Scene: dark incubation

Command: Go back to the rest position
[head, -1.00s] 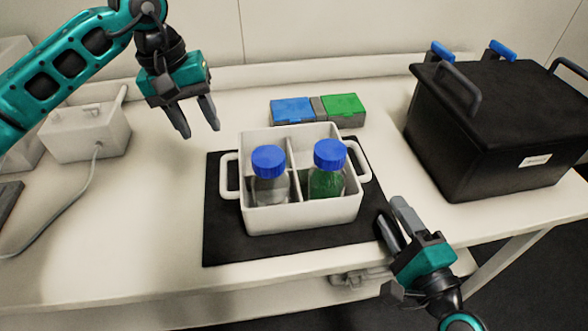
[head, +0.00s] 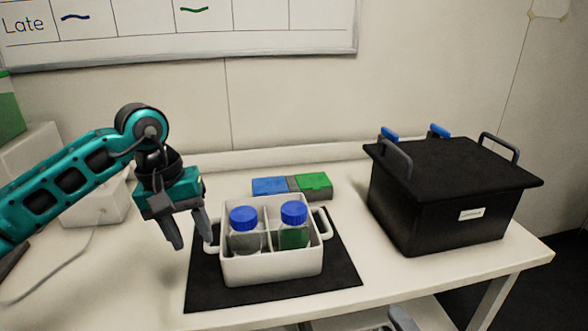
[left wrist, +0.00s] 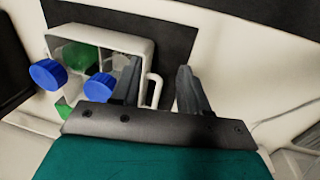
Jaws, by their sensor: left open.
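My left gripper (head: 190,243) is open and empty. It hangs, fingers down, just left of the white carrier (head: 272,270). The carrier stands upright on a black mat (head: 340,275) and holds two blue-capped bottles in separate compartments. The left bottle (head: 245,240) looks clear; the right bottle (head: 293,236) has green contents.
A black lidded box (head: 435,205) with handles stands on the right of the table. A blue block (head: 269,187) and a green block (head: 314,181) lie behind the carrier. A white device (head: 95,205) stands at left, behind my left arm. A whiteboard (head: 230,45) hangs on the wall.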

